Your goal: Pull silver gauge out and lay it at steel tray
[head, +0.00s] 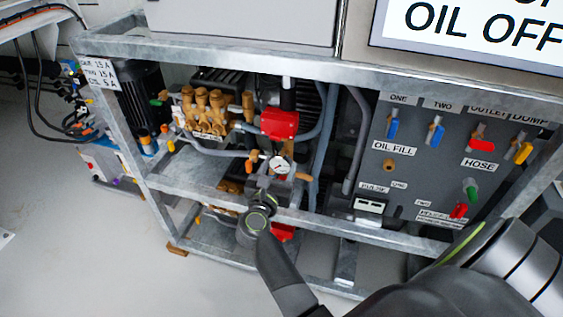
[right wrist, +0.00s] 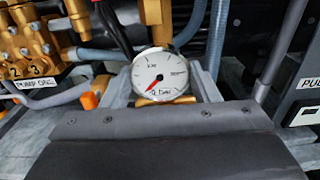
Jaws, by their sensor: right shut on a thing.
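The silver gauge (head: 281,165), with a white round dial and red needle, sits upright in the middle of the pump frame. In the right wrist view the gauge (right wrist: 160,75) faces me just beyond the dark gripper body, above a brass fitting. My right gripper (head: 268,188) reaches in from the lower right and is shut on the gauge at its lower part. The fingertips and the exact grip are hidden by the gripper body. My left gripper is not in view. I cannot single out a separate steel tray; a bare grey metal shelf (head: 190,168) lies left of the gauge.
A galvanised frame rail (head: 340,223) runs close below the gauge. A brass pump head (head: 205,112) and red block (head: 279,124) are near it. A grey valve panel (head: 400,165) with coloured handles stands right. Hoses pass behind; open floor (head: 90,240) lies left.

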